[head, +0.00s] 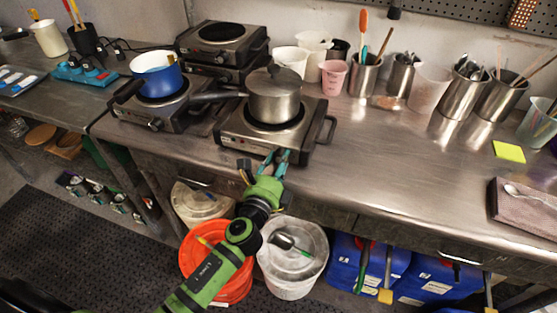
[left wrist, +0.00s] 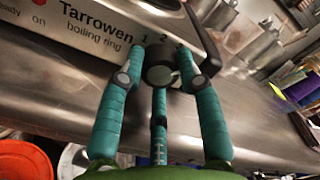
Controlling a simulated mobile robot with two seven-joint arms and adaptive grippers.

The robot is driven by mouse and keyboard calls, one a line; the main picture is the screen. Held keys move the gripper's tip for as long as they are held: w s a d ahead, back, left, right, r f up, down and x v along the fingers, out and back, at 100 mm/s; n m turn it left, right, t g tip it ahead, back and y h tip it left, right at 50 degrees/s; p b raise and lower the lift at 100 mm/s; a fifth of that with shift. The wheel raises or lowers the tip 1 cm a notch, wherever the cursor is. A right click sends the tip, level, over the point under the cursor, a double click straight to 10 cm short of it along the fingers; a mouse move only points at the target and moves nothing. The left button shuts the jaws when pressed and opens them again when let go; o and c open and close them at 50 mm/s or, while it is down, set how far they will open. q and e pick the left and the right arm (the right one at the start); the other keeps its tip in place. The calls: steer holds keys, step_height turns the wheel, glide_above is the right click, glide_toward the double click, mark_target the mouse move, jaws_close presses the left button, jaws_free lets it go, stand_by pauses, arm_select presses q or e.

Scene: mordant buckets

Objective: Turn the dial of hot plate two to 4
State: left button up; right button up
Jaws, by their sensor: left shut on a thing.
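The hot plate (head: 272,128) at the front of the steel bench carries a lidded steel pot (head: 275,97). Its front face shows close up in the left wrist view (left wrist: 85,22), with "Tarrowen" and "boiling ring" printed on it. My left gripper (head: 277,157) has its teal fingers at the right part of that face. In the left wrist view the fingers are closed around a dark round dial (left wrist: 158,72). My right gripper is out of view.
Another hot plate (head: 158,117) with a blue pot (head: 157,76) stands to the left, and stacked hot plates (head: 221,45) stand behind. An orange bucket (head: 190,262) and a white bucket (head: 296,285) are below. The bench is clear to the right, before a yellow note (head: 509,151).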

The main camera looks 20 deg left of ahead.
arm_select(q)
steer(key=shift+d+m, duration=0.1)
steer(key=shift+m, duration=0.8)
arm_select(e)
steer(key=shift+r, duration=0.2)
arm_select(q)
steer(key=shift+s+f, duration=0.1)
steer(key=shift+f, duration=0.1)
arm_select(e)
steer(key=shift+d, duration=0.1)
arm_select(q)
steer(key=o, duration=1.1)
steer(key=shift+o, duration=0.2)
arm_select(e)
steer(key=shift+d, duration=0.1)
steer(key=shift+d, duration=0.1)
